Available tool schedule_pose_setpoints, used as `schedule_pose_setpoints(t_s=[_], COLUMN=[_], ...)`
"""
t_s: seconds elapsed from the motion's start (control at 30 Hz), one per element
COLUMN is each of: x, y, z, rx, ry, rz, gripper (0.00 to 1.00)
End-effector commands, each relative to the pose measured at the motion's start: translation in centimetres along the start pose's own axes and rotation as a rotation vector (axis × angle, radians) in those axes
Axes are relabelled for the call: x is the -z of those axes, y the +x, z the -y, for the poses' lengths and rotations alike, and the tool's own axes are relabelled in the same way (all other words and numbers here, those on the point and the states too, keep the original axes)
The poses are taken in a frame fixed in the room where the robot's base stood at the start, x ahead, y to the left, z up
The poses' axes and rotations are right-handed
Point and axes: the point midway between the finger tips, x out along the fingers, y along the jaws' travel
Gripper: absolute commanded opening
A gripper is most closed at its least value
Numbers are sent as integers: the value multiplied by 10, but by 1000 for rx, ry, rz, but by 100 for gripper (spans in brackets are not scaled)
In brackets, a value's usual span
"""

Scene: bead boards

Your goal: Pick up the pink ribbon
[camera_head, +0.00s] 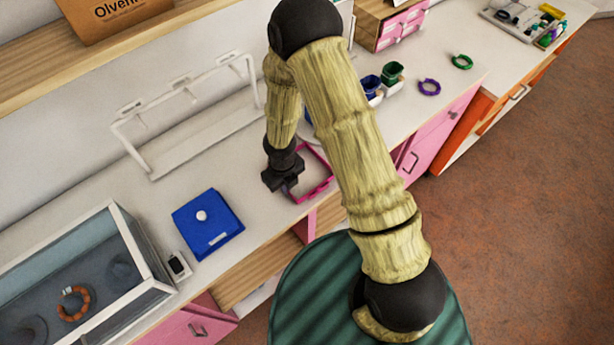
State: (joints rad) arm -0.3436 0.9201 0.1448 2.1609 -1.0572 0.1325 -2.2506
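A thin bright pink outline (319,189) lies on the white counter near its front edge, below the middle of the picture's top half. It looks like the rim of a shallow square tray or frame. No separate pink ribbon can be made out; one could be hidden behind my gripper. My gripper (287,188) is black, points down, and is over the left part of the pink outline. Its fingers are small and dark, so their gap and anything between them cannot be made out.
A blue board (208,224) with a white knob lies left of my gripper. A glass case (139,250) with an orange ring stands at the lower left. A white rack (190,130) stands behind. Dark cups (393,73), a purple ring (429,87) and a green ring (462,62) lie to the right.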

Motion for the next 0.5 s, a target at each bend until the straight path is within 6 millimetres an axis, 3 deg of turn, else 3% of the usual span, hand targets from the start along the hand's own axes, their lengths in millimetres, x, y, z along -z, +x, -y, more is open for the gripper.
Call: schedule_pose_setpoints(t_s=[0.33, 0.5], x=[0, -1], y=[-2, -17], z=[0, 1], rx=[0, -1], ry=[1, 3], rz=[0, 3], gripper=[0, 0])
